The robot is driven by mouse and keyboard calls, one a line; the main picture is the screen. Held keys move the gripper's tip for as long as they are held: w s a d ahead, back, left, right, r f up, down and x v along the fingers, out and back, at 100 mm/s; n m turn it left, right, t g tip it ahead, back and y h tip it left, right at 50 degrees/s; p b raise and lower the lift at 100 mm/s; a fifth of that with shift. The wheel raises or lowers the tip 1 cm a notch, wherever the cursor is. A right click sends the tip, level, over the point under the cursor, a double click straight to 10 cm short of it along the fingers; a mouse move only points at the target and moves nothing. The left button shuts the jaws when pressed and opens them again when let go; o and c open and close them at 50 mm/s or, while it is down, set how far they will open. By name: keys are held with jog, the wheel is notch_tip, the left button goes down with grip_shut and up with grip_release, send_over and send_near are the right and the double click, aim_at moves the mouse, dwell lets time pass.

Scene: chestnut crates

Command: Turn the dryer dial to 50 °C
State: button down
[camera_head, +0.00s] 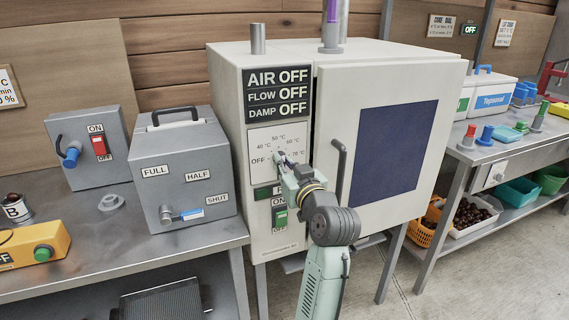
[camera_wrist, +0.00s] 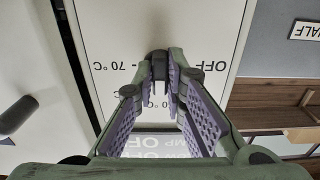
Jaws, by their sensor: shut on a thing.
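The dryer (camera_head: 300,52) is a pale cabinet with a white dial plate marked OFF, 40, 50, 60 and 70 °C. My gripper (camera_head: 279,160) is at this plate, in front of the dial. In the wrist view the plate (camera_wrist: 205,30) is upside down, with 70 °C at left and OFF at right. There my gripper (camera_wrist: 160,75) is shut on the small dark dial (camera_wrist: 158,58) between its purple-padded fingers. The fingers hide much of the dial, so I cannot tell where it points. The display (camera_head: 278,91) reads AIR OFF, FLOW OFF, DAMP OFF.
A green switch (camera_head: 280,215) marked ON and OFF sits below the dial. The dryer door's handle (camera_head: 340,170) stands out close to the right of my wrist. A grey FULL/HALF/SHUT box (camera_head: 185,180) and a red-switch box (camera_head: 72,130) stand on the left bench.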

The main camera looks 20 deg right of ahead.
jog(key=shift+a+r, duration=0.1)
jog(key=shift+r, duration=0.2)
jog(key=c, duration=1.7)
grip_release()
jog(key=shift+w, duration=0.1)
jog(key=shift+o, duration=0.3)
jog(key=shift+f, duration=0.2)
jog(key=s, duration=1.2)
jog(key=shift+d, duration=0.2)
jog(key=shift+f, duration=0.1)
